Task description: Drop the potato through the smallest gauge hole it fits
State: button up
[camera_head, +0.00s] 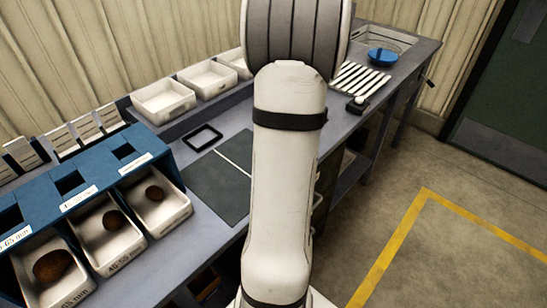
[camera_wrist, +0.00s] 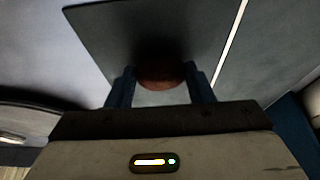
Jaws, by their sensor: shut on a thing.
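In the wrist view my gripper (camera_wrist: 160,88) is shut on a brown potato (camera_wrist: 160,73), one blue finger on each side of it. The potato is over a dark mat and is partly in shadow. In the head view my arm hides the gripper and the held potato. The blue gauge box (camera_head: 155,163) stands at the left with square holes in its top: a smaller one (camera_head: 124,150), a middle one (camera_head: 69,182) and a larger one (camera_head: 9,219) at the left edge. White labelled bins below each hold a brown potato.
The dark mat (camera_head: 215,185) with a white line lies on the bench right of the gauge. A black square frame (camera_head: 202,138) lies behind it. White trays (camera_head: 163,99) stand along the back. A blue bowl (camera_head: 382,56) and a white slatted rack (camera_head: 358,77) are farther right.

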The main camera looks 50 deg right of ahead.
jog(key=shift+f+b, duration=0.15)
jog(key=shift+b, duration=0.15)
jog(key=o, duration=1)
jog(key=shift+c, duration=0.2)
jog(key=shift+r+p, duration=0.35)
jog(key=shift+p, duration=0.1)
jog(key=v, duration=1.2)
jog(key=w+a+r+g, duration=0.1)
jog(key=w+a, duration=0.1)
jog(key=a, duration=0.6)
jog(key=w+a+r, duration=0.1)
jog(key=w+a, duration=0.2)
jog(key=a, duration=0.4)
jog(key=s+a, duration=0.3)
jog(key=a, duration=0.5)
jog(key=s+a+r, duration=0.1)
jog(key=s+a, duration=0.1)
jog(key=a, duration=0.7)
jog(key=shift+s, duration=0.35)
